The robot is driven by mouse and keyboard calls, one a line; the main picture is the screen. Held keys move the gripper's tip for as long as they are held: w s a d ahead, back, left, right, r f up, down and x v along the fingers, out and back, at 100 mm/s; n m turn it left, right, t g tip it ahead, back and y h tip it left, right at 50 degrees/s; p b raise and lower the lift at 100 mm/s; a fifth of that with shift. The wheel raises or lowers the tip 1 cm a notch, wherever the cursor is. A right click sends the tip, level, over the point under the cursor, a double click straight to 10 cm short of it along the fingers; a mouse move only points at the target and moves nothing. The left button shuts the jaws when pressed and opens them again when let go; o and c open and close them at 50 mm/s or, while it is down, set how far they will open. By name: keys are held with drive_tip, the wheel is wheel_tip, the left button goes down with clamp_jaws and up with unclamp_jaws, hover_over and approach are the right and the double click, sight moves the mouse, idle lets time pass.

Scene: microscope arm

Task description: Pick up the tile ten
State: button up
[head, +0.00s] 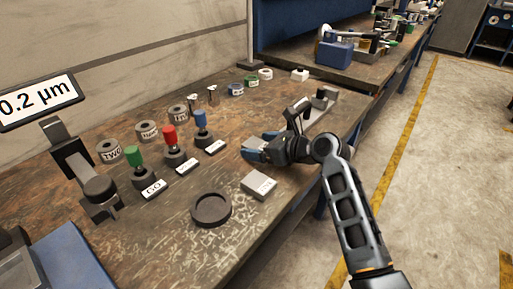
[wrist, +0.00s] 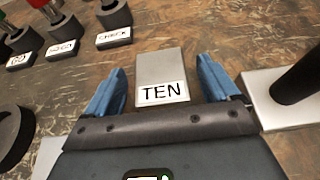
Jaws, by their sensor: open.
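The tile ten (wrist: 162,68) is a grey slab with a white label reading TEN on its near end, lying on the worn bench top. My gripper (wrist: 160,85) is open, with one blue finger on each side of the tile and small gaps between.
A light plate with a dark post (wrist: 257,95) stands close right of my gripper. Another grey tile (head: 259,183) and a dark round dish (head: 211,209) lie nearer the bench's front. Green, red and blue-topped pieces (head: 169,136) with labels stand to the left.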

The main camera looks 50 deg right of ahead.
sight(261, 146)
drive_tip(key=shift+r, duration=0.1)
drive_tip(key=c, duration=1.6)
drive_tip(key=shift+o, duration=0.2)
wheel_tip(261, 146, up, 18)
drive_tip(key=p, duration=0.3)
